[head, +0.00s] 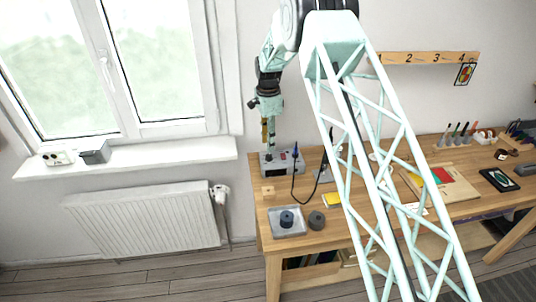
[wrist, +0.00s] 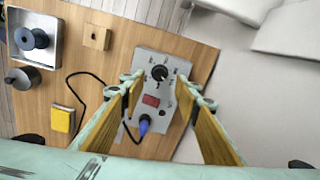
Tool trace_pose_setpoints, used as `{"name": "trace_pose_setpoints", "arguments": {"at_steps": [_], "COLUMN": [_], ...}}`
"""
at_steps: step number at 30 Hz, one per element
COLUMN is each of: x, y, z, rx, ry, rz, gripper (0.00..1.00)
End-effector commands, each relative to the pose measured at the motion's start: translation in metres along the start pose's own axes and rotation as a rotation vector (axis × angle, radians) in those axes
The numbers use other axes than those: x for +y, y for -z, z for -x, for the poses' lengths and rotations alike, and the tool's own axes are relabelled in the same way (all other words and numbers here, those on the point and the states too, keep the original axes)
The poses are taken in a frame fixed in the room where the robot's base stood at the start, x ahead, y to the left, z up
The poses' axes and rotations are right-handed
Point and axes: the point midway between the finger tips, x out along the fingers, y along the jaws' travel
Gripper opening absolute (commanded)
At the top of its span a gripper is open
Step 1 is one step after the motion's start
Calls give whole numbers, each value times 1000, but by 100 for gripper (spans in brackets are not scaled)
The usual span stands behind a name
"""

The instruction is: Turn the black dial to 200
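The black dial (wrist: 159,73) sits on the face of a grey control box (wrist: 146,62), with small markings around it that are too small to read. I cannot tell its exact setting. The box also has a red display (wrist: 151,100) and a blue plug (wrist: 144,124) with a black cable. In the head view the box (head: 290,168) stands at the bench's back left corner, and its dial is hard to make out. My gripper (wrist: 164,90) is open and empty, its yellow-padded fingers on either side of the dial in the wrist view. In the head view my gripper (head: 268,146) points down above the box.
A tray with a dark blue spool (wrist: 33,39), a dark round knob (wrist: 22,77), a wooden block (wrist: 95,37) and a yellow pad (wrist: 62,118) lie nearby. The window sill (head: 130,157) and radiator (head: 145,220) are left of the wooden bench (head: 325,238).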

Motion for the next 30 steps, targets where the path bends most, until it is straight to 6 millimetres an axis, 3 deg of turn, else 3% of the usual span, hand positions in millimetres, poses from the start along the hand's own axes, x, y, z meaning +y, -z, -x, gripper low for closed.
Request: {"name": "trace_pose_setpoints", "arguments": {"at_steps": [15, 30], "x": [0, 0], "y": [0, 0], "z": [-60, -69], "rx": [0, 0], "ry": [-1, 0], "rz": [0, 0], "gripper": [30, 30]}}
